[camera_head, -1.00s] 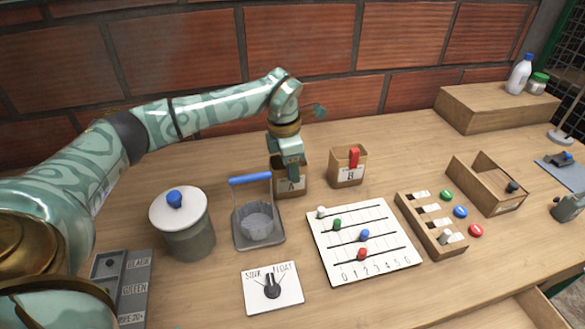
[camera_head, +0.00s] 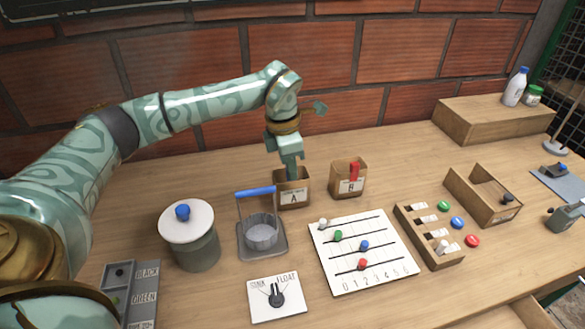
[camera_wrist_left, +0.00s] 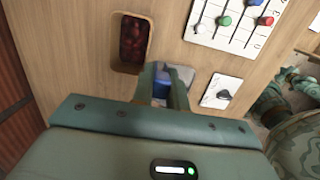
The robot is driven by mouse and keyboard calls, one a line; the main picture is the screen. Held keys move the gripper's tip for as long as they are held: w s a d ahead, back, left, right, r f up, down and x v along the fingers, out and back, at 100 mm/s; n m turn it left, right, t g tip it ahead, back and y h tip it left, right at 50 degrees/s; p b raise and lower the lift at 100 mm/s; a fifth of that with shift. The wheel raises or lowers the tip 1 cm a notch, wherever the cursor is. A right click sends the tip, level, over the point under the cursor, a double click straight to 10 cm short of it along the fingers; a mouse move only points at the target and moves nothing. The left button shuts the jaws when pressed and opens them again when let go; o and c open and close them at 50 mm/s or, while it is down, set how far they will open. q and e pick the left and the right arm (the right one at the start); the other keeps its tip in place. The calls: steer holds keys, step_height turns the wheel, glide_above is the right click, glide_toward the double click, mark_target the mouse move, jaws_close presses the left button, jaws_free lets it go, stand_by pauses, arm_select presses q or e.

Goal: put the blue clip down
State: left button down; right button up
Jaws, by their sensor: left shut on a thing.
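My left gripper (camera_head: 291,172) points down at the open top of the small brown box A (camera_head: 294,199), with its fingertips hidden by the box's near wall. In the left wrist view the fingers (camera_wrist_left: 163,88) are closed on a small blue piece, which I take for the blue clip (camera_wrist_left: 163,91). The clip does not show in the head view. In the left wrist view, box B (camera_wrist_left: 117,52) holds several dark red pieces.
A grey basket with a blue handle (camera_head: 256,191) stands close in front-left of box A, beside a lidded pot (camera_head: 197,248). A dial card (camera_head: 265,307) and slider board (camera_head: 337,279) lie nearer. A brick wall (camera_head: 215,60) rises behind. Bare table lies left of box A.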

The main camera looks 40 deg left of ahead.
arm_select(q)
steer(key=s+d+r+p, duration=0.3)
steer(key=s+r, duration=0.4)
steer(key=s, duration=0.4)
steer(key=s+d+f+m+g, duration=0.1)
steer(key=d+m, duration=0.3)
steer(key=m, duration=1)
steer(key=s+d+f+m+g, duration=0.1)
steer(key=s+d+m, duration=0.3)
steer(key=m, duration=0.9)
steer(key=shift+s+d+f+m+y, duration=0.3)
steer(key=shift+d+f+m+y, duration=0.1)
steer(key=shift+d+f, duration=0.3)
